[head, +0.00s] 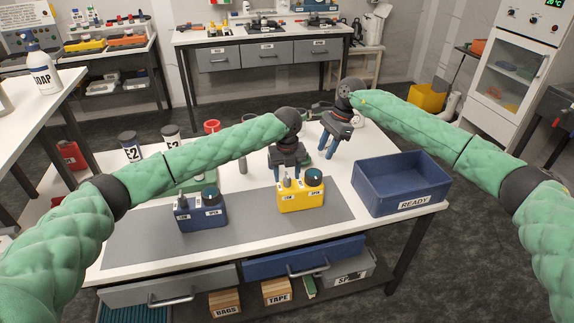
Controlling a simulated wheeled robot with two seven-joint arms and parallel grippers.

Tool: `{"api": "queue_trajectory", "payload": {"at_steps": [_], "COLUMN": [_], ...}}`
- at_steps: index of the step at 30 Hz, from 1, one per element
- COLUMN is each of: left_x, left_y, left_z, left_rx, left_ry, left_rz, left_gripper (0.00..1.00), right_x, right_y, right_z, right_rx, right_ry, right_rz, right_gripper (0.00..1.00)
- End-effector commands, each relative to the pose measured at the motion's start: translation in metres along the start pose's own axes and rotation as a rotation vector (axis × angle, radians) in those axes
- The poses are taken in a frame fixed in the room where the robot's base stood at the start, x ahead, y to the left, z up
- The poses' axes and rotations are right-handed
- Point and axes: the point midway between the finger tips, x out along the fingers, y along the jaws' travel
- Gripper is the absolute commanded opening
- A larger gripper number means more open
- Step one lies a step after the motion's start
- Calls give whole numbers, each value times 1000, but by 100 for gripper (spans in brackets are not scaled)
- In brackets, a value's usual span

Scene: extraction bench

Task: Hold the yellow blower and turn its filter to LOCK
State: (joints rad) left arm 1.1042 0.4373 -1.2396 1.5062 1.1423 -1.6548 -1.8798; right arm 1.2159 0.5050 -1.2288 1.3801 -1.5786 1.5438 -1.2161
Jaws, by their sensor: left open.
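The yellow blower (300,199) stands upright on the grey mat (245,222), right of the middle. A dark round filter (314,177) sits on its top right, above a label that seems to read OPEN. A label at its left is too small to read surely. A small grey post rises from its top left. My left gripper (289,173) is open and points down just behind the blower's top. I cannot tell whether it touches. My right gripper (327,150) is farther back and right, above the table, clear of the blower, with its fingers apart and empty.
A similar blue blower (201,213) stands on the mat to the left. A blue bin marked READY (403,203) stands at the right. Dark-lidded jars (131,147) and a red cup (211,127) are at the back left. The mat's front is clear.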

Motion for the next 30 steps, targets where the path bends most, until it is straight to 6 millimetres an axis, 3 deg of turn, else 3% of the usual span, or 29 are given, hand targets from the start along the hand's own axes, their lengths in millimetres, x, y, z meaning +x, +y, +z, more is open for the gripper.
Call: {"api": "queue_trajectory", "payload": {"at_steps": [4,13,21,30], "left_x": [14,17,17,17], "left_y": [0,0,0,0], "left_z": [0,0,0,0], "left_rx": [0,0,0,0], "left_ry": [0,0,0,0], "left_rz": [1,0,0,0], "left_gripper": [51,51,0,0], "right_x": [0,0,0,0], "right_y": [0,0,0,0], "right_z": [0,0,0,0], "right_rx": [0,0,0,0], "right_ry": [0,0,0,0], "right_rz": [0,0,0,0], "right_gripper": [36,36,36,36]}}
